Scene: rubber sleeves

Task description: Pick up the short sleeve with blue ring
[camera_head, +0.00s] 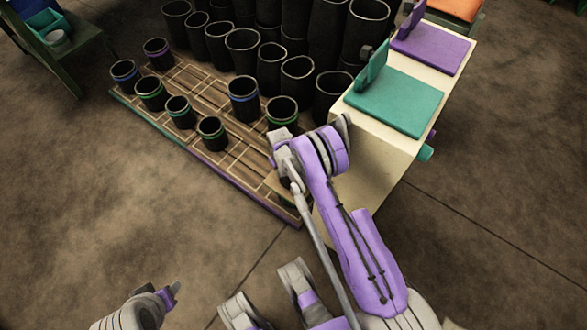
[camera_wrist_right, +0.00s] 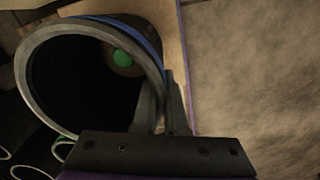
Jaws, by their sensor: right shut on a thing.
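My right gripper (camera_wrist_right: 168,100) is shut on the wall of a black sleeve (camera_wrist_right: 60,72) with a blue ring (camera_wrist_right: 145,40) near its rim. The sleeve's open mouth faces the right wrist camera. In the head view my right gripper (camera_head: 286,178) points down at the pallet's right front corner, and the wrist hides most of the held sleeve. I cannot tell whether it is clear of the pallet. My left gripper (camera_head: 173,291) is low at the left, far from the sleeves; its jaw opening is unclear.
The slatted pallet (camera_head: 245,180) carries other sleeves with blue (camera_head: 243,98), green (camera_head: 211,133) and purple (camera_head: 158,52) rings. Taller black sleeves (camera_head: 243,50) crowd behind. A cream cabinet (camera_head: 375,160) with a teal pad (camera_head: 395,100) stands close right of my arm. The front floor is clear.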

